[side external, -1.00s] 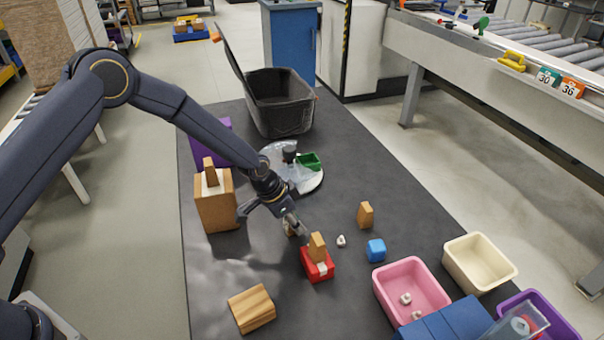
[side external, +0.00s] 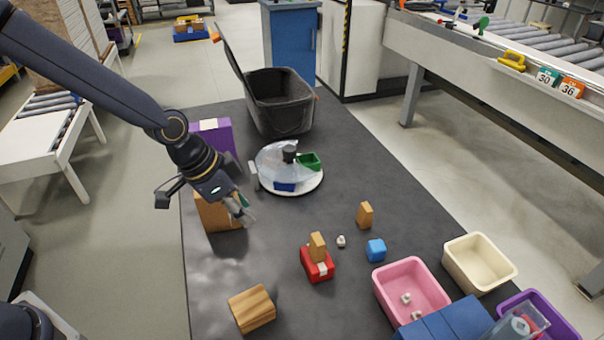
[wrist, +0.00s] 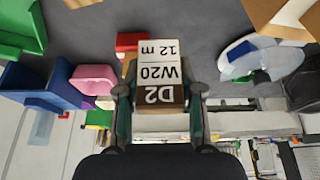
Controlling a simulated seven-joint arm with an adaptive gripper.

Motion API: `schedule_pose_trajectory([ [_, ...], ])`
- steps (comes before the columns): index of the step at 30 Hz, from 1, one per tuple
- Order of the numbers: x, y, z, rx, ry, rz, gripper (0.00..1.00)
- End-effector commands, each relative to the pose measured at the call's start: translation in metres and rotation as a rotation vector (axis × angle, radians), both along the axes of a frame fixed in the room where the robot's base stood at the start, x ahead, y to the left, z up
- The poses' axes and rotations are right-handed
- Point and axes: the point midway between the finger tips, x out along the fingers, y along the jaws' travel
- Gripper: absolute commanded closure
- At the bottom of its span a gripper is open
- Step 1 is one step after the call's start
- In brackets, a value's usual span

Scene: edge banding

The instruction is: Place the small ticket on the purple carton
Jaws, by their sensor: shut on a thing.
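My gripper (side external: 244,212) is shut on the small ticket (wrist: 161,62), a white and brown card reading "D2 W20 12 m". The ticket sits between the two fingers in the wrist view; in the side view it is too small to make out clearly. The purple carton (side external: 226,140) stands at the back left of the dark mat, with a pale patch on its top. My gripper is in front of it and to its right, apart from it, beside the brown carton (side external: 218,216), which my arm partly covers.

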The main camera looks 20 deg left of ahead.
Motion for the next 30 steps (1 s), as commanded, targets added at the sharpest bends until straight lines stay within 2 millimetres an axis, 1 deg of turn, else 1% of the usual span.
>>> schedule_pose_trajectory([
  [1,0.002,0.001,0.019,0.0,-0.012,0.003,0.85],
  [3,0.002,0.001,0.047,0.0,-0.014,0.003,0.85],
  [7,0.001,0.0,0.097,0.0,-0.014,0.002,0.85],
  [10,0.0,0.0,0.126,0.0,-0.01,0.0,0.85],
  [18,0.0,0.0,0.18,-0.001,-0.006,-0.001,0.85],
  [23,0.022,0.025,0.179,-0.011,0.001,0.079,0.85],
  [26,0.036,0.044,0.18,-0.017,0.001,0.135,0.85],
  [29,0.053,0.069,0.181,-0.022,0.002,0.208,0.85],
  [30,0.061,0.083,0.182,-0.025,0.001,0.243,0.85],
])
